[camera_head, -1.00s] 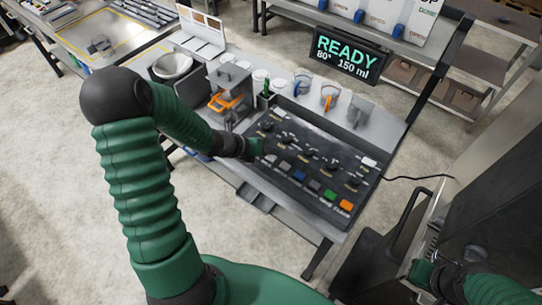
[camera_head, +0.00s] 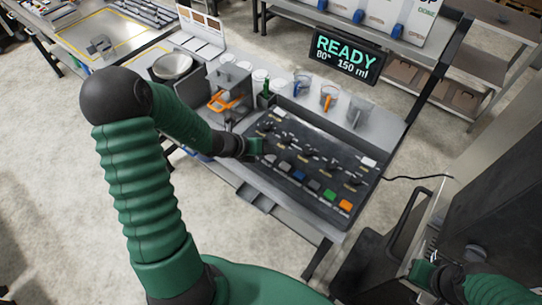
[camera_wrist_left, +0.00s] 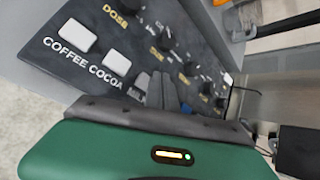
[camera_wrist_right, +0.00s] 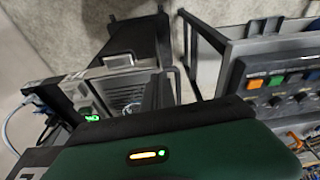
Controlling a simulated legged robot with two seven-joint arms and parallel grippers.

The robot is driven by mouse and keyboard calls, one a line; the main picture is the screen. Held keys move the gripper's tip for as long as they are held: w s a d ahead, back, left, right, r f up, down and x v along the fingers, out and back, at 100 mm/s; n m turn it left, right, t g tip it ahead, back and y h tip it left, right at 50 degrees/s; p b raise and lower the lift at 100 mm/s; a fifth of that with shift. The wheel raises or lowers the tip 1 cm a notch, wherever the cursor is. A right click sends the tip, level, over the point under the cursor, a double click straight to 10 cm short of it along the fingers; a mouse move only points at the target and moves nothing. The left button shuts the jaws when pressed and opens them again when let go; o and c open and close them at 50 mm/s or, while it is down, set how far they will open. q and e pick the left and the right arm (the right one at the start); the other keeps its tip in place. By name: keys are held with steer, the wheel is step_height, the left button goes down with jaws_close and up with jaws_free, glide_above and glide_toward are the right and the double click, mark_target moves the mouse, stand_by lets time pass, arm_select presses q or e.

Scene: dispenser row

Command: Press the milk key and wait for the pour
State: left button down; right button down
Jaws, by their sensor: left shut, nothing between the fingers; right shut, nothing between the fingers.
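The dark control panel (camera_head: 335,150) carries knobs and a row of coloured keys. In the left wrist view, two whitish keys are labelled coffee (camera_wrist_left: 77,36) and cocoa (camera_wrist_left: 117,62). My right gripper (camera_wrist_right: 160,88) is shut and empty, away from the panel at the lower right.
A display (camera_head: 343,57) reads READY, 80° and 150 ml. Jugs with blue and orange handles (camera_head: 328,97) stand behind the panel. A grey stand (camera_head: 228,78) with an orange-handled part is left of them. A black frame (camera_head: 400,235) lies at the right.

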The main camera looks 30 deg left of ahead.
mark_target(268, 158)
arm_select(q)
steer(key=shift+f, duration=0.1)
steer(key=shift+f+b, duration=0.25)
steer(key=shift+b, duration=0.1)
steer(key=shift+s+f+b, duration=0.1)
steer(key=shift+f+b, duration=0.35)
stand_by(0.7)
stand_by(0.3)
steer(key=shift+r+p, duration=0.9)
step_height(268, 158, up, 5)
steer(key=p, duration=0.5)
steer(key=shift+r, duration=0.1)
